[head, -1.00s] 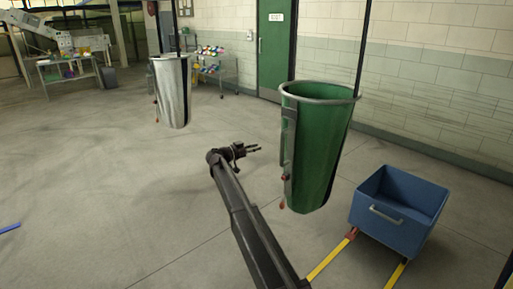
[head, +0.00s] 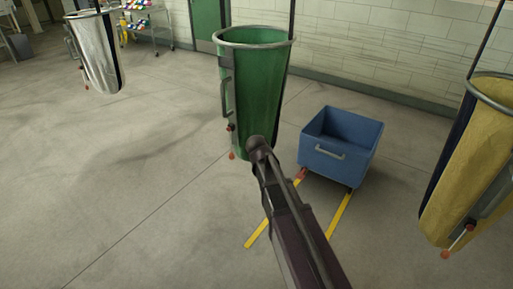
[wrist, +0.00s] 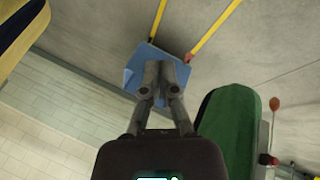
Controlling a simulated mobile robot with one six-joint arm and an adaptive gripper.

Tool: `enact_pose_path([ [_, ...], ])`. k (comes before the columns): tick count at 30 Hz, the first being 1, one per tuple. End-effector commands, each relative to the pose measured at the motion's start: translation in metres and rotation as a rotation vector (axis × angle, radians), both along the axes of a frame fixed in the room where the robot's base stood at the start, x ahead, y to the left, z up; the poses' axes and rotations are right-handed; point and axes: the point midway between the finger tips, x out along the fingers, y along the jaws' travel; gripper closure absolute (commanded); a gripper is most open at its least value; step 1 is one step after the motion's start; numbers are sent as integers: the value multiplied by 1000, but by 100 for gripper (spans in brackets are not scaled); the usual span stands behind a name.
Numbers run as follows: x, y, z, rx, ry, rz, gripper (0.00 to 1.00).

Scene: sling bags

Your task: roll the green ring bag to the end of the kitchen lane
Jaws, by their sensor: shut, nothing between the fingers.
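The green ring bag (head: 262,85) hangs from a dark rail rod in the middle of the head view, its metal ring at the top and a handle on its left side. My arm crosses in front of its lower right edge. In the wrist view the green bag (wrist: 228,125) is at the lower right, beside my gripper and apart from the fingertips. My gripper (wrist: 163,68) is shut and empty. In the head view the gripper is hidden beyond the end of my arm. The end of the lane cannot be made out.
A blue cart (head: 338,158) stands on the floor right of the green bag, by yellow floor lines (head: 338,215). A yellow bag (head: 470,165) hangs at the right edge, a whitish bag (head: 98,55) at the upper left. The floor at left is clear.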

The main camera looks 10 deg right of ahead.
Motion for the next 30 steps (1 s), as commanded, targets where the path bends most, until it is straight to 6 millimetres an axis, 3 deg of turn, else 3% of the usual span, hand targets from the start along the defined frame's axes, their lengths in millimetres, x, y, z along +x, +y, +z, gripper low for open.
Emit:
enact_pose_path([
  [1, -35, -9, -5, 56, 39, 28, 100],
  [6, -101, -16, -16, 246, 138, 156, 100],
  [12, -144, -13, -19, 387, 177, 265, 100],
  [17, -153, -11, -20, 426, 184, 297, 100],
  [30, -152, -11, -20, 428, 184, 299, 100],
])
